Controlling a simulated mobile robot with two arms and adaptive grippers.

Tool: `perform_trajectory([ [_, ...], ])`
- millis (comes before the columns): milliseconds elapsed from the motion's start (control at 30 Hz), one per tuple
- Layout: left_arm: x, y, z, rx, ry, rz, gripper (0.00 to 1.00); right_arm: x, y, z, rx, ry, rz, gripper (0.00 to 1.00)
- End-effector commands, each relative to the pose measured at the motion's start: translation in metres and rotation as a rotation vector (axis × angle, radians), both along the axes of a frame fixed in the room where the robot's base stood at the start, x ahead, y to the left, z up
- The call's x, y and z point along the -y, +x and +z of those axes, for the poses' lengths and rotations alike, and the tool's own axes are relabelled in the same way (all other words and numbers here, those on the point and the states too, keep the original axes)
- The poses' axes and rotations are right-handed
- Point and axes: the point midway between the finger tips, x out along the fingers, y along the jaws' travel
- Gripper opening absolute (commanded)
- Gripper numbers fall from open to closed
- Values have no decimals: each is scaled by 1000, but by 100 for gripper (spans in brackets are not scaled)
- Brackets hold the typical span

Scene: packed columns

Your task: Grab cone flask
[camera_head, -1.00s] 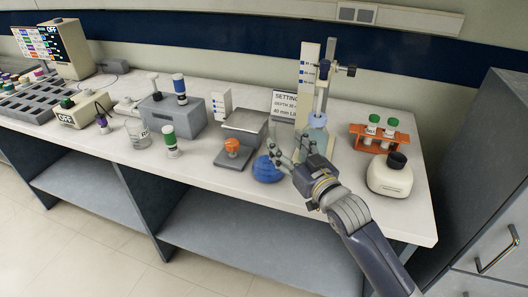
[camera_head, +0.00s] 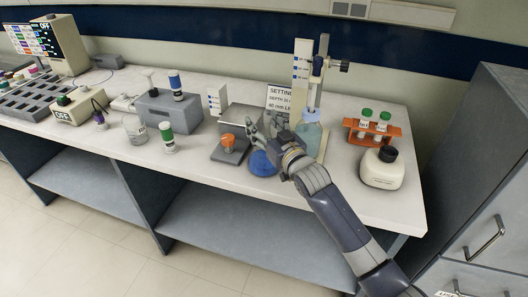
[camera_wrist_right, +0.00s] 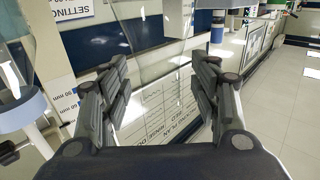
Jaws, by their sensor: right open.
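A clear flask (camera_head: 313,136) with pale blue-green contents and a light blue collar stands on the bench at the foot of the upright stand. My right gripper (camera_head: 264,126) is open, over the bench just left of the flask, and its wrist hides part of the flask's left side. In the right wrist view my two fingers (camera_wrist_right: 160,72) are spread, with a see-through shape between or behind them; I cannot tell what it is. A light blue collar (camera_wrist_right: 20,110) shows at that view's left edge. My left gripper is not in view.
The stand (camera_head: 301,75) rises behind the flask. A blue round object (camera_head: 262,163) lies under my right gripper. An orange rack (camera_head: 373,133) with green-capped vials and a cream bottle (camera_head: 381,170) are to the right.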

Motion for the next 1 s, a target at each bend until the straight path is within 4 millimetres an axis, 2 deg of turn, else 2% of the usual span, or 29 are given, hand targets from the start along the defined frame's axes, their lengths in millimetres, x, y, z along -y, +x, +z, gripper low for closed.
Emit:
perform_trajectory([
  [133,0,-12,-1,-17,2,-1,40,0,0,0,0,0,0,57],
  [300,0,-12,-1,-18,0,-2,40,0,0,0,0,0,0,18],
  [400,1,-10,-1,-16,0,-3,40,0,0,0,0,0,0,0],
  [767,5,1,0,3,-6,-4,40,0,0,3,4,1,1,0],
  [1000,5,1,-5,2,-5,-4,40,0,0,16,7,2,1,0],
])
